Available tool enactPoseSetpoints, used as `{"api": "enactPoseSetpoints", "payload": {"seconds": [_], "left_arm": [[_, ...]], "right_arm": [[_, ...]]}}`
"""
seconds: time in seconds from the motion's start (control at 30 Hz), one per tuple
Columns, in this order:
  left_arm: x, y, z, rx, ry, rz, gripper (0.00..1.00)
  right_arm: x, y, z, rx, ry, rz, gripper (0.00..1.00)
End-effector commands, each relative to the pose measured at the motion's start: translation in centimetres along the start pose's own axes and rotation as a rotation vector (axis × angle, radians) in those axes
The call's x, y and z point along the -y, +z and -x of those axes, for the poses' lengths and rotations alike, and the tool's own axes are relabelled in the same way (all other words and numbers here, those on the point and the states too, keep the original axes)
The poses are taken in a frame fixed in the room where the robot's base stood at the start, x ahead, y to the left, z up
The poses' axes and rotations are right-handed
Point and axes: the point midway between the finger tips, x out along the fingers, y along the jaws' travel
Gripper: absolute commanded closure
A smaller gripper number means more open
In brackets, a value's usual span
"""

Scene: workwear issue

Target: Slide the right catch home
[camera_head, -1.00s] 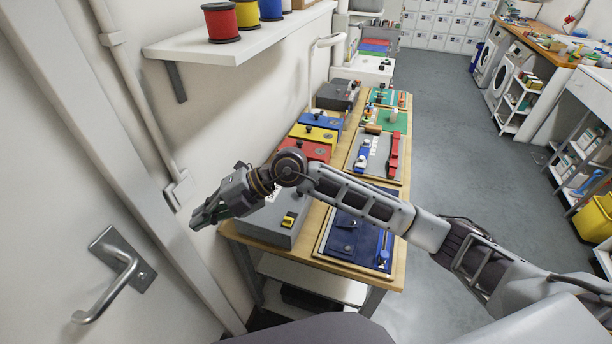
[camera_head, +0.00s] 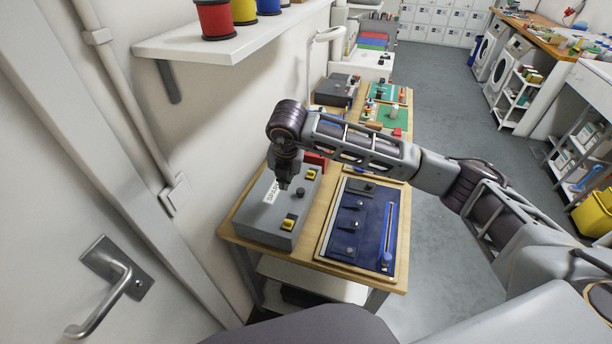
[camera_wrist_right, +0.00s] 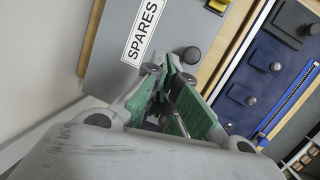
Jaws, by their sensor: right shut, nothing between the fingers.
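A grey box (camera_head: 250,226) with a white SPARES label (camera_head: 272,192) stands at the near left of the bench. Along its right edge are a far yellow catch (camera_head: 311,174) and a near yellow catch (camera_head: 288,222), with a black knob (camera_head: 300,191) between them. A yellow catch (camera_wrist_right: 217,5) is cut by the top edge of the right wrist view. My right gripper (camera_head: 284,186) points down over the lid, shut and empty, beside the label. In the right wrist view its fingertips (camera_wrist_right: 160,72) are near the black knob (camera_wrist_right: 191,55), apart from the catch. My left gripper is out of view.
A blue pad (camera_head: 350,244) with dark tabs and a blue strip (camera_head: 389,237) lies right of the box. A red box (camera_head: 316,159) is partly hidden behind my arm. A shelf with spools (camera_head: 216,42) overhangs the wall side. The aisle floor is clear.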

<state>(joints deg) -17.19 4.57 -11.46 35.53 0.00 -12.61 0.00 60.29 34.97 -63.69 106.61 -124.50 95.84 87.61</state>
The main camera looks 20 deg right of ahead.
Motion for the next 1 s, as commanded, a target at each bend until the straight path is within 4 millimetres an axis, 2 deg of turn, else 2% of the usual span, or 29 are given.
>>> {"api": "enactPoseSetpoints", "payload": {"seconds": [0.1, 0.3, 0.77, 1.0], "left_arm": [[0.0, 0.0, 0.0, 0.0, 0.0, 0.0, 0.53], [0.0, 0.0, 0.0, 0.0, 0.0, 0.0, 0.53], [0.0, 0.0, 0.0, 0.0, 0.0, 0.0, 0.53], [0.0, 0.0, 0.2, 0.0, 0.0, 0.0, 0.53]], "right_arm": [[1.8, 2.3, 0.6, 0.073, -0.081, -0.043, 1.0], [3.7, 4.4, 1.4, 0.145, -0.16, -0.09, 1.0], [4.0, 4.8, 1.6, 0.158, -0.174, -0.1, 1.0], [4.2, 4.9, 0.7, 0.156, -0.175, -0.101, 1.0]]}}
